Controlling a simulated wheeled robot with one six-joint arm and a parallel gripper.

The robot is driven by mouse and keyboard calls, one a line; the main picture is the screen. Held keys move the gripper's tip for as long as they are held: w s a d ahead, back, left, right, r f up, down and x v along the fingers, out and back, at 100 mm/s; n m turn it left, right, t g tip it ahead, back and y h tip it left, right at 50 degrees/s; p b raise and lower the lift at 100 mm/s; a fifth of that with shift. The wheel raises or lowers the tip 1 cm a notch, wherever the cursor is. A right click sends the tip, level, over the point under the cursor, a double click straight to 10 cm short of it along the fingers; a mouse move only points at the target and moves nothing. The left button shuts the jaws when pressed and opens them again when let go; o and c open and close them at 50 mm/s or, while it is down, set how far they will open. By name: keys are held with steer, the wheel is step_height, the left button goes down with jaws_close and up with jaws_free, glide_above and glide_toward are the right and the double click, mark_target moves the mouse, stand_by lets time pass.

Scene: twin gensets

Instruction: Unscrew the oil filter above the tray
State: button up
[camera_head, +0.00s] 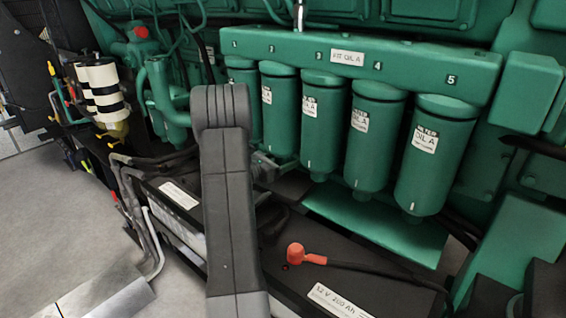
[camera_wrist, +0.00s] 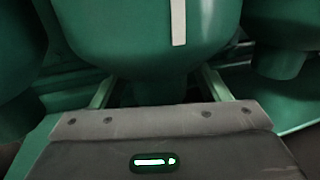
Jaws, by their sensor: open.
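Several green oil filters hang in a row under a green numbered header. The filter under number 3 (camera_head: 324,120), the one under 4 (camera_head: 372,145) and the one under 5 (camera_head: 432,165) hang above or near a flat green tray (camera_head: 420,243). In the wrist view, one green filter (camera_wrist: 125,30) with a white vertical stripe fills the top middle. My gripper (camera_wrist: 157,86) is open below it, one finger on each side of its narrow lower end. Contact cannot be seen.
Neighbouring filters stand close on both sides, one at the right of the wrist view (camera_wrist: 280,45). A black battery (camera_head: 335,275) with a red terminal cap (camera_head: 296,253) lies in front of the tray. Pipes and cables run at left. Grey floor (camera_head: 60,215) is clear at far left.

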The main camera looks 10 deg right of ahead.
steer(key=n+t+y+b, duration=0.1)
steer(key=t+b, duration=0.1)
steer(key=n+t+y+b, duration=0.2)
steer(key=b, duration=0.1)
steer(key=n+t+y+b, duration=0.1)
steer(key=t+b, duration=0.1)
steer(key=shift+f+n+y, duration=0.3)
steer(key=shift+f+n, duration=0.05)
steer(key=shift+n, duration=0.05)
steer(key=shift+r+n+t+y+b, duration=0.15)
steer(key=shift+n+t+y+b, duration=0.5)
steer(key=shift+b, duration=0.5)
steer(key=y+b, duration=0.1)
steer(key=b, duration=0.2)
steer(key=shift+w+n, duration=0.1)
steer(key=shift+n, duration=0.15)
steer(key=shift+r+t+y+b, duration=0.25)
steer(key=shift+r+t+b, duration=0.1)
steer(key=shift+b, duration=0.9)
jaws_close()
steer(key=shift+a, duration=0.1)
steer(key=shift+h, duration=0.4)
